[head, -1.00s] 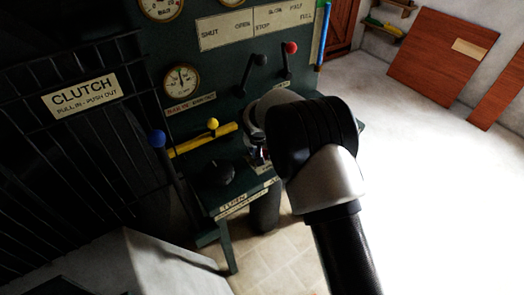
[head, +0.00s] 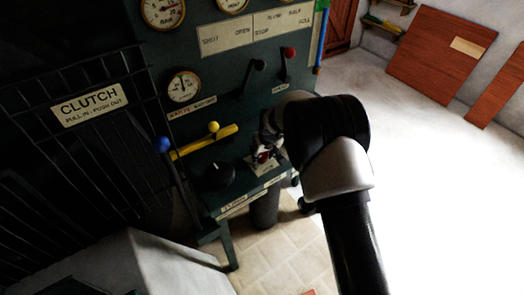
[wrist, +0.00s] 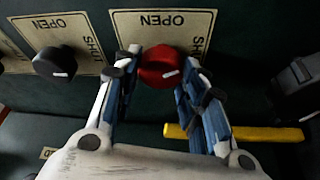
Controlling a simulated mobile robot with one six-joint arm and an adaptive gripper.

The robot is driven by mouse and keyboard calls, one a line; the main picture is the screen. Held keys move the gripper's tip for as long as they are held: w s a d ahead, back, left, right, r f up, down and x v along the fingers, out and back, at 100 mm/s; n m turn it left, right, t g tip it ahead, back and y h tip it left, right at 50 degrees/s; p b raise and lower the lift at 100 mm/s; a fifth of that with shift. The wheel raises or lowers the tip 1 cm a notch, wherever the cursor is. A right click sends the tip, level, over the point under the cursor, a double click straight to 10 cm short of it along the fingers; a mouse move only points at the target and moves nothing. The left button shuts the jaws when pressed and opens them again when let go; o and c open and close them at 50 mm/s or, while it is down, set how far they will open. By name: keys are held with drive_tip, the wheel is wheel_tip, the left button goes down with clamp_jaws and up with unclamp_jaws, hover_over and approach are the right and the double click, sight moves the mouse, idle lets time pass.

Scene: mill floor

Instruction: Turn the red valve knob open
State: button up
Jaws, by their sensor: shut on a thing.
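The red valve knob (wrist: 160,68) sits on a plate (wrist: 142,20) marked OPEN and SHUT, which appears upside down in the wrist view. A white mark shows on the knob's lower right face. My gripper (wrist: 160,74) has one finger on each side of the knob and is shut on it. In the head view the red knob (head: 263,157) shows in part below my gripper, on the sloping desk of the dark green panel. My wrist and fingers cover part of it there.
A black knob (wrist: 54,63) on a similar plate is beside it. A yellow bar (head: 205,143) with a yellow ball, a blue-topped lever (head: 162,145), a red-topped lever (head: 289,53) and a black-topped lever (head: 261,66) are close by. Open floor (head: 440,170) lies to the right.

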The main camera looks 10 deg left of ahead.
drive_tip(key=n+b, duration=0.1)
drive_tip(key=n, duration=0.1)
drive_tip(key=n+g+y+b, duration=0.1)
drive_tip(key=n+b, duration=0.1)
drive_tip(key=shift+w+d+f+n, duration=0.1)
drive_tip(key=shift+d+f+n, duration=0.05)
drive_tip(key=shift+n, duration=0.25)
drive_tip(key=n+g, duration=0.1)
drive_tip(key=n, duration=0.2)
drive_tip(key=shift+w+n+g+y+b, duration=0.1)
drive_tip(key=shift+n+g+y+b, duration=0.2)
drive_tip(key=shift+y+b, duration=0.1)
drive_tip(key=shift+n+g, duration=0.7)
drive_tip(key=shift+n, duration=1.1)
drive_tip(key=o, duration=1)
drive_tip(key=shift+o, duration=0.2)
drive_tip(key=shift+r, duration=0.2)
drive_tip(key=v, duration=1.2)
drive_tip(key=shift+w, duration=0.15)
